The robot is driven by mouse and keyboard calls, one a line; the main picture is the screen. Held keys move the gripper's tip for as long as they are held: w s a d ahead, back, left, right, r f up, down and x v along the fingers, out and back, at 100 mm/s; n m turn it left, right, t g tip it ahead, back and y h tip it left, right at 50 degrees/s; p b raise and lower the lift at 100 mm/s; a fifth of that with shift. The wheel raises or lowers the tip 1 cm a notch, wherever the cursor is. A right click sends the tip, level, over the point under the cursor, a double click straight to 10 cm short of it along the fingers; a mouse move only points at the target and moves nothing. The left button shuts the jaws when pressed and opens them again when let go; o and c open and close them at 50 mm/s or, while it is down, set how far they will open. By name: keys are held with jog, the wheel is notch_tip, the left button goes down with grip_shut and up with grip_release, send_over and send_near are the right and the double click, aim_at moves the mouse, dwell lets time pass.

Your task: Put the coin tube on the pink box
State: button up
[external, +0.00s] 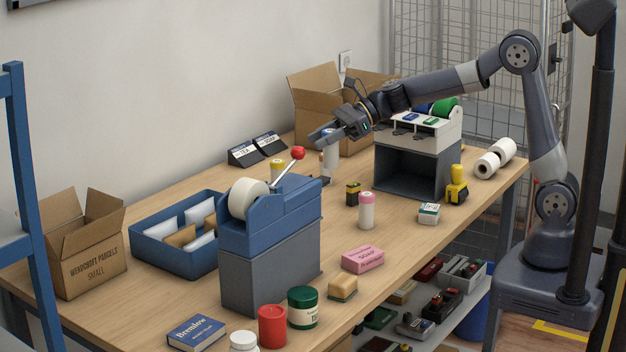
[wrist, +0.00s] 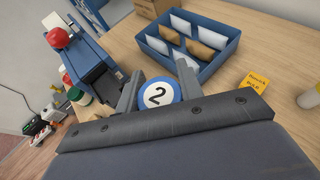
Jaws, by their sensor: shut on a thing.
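The coin tube (external: 331,160) is a pale upright cylinder with a blue top, partly covered by my gripper in the external view. In the wrist view its round end (wrist: 158,93) is blue with a white disc marked 2. My gripper (external: 325,138) is shut on it near the top, a finger on each side. I cannot tell whether its base clears the table. The pink box (external: 362,258) lies flat near the front edge, in front of and to the right of my gripper; its top looks bare. I cannot make it out in the wrist view.
A blue-grey tape dispenser (external: 270,240) with a red-knobbed lever stands left of the pink box. A blue tray (external: 165,257) of envelopes lies further left.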

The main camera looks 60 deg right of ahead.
jog(key=s+a+n+g+y, duration=0.3)
jog(key=s+a+n+g, duration=0.4)
jog(key=s, duration=0.8)
jog(key=m, duration=0.1)
send_over(358, 256)
notch_tip(358, 256, down, 4)
jog(key=shift+t, duration=0.4)
notch_tip(358, 256, down, 11)
jog(key=shift+r, duration=0.1)
jog(key=shift+b, duration=0.35)
jog(key=o, duration=1.1)
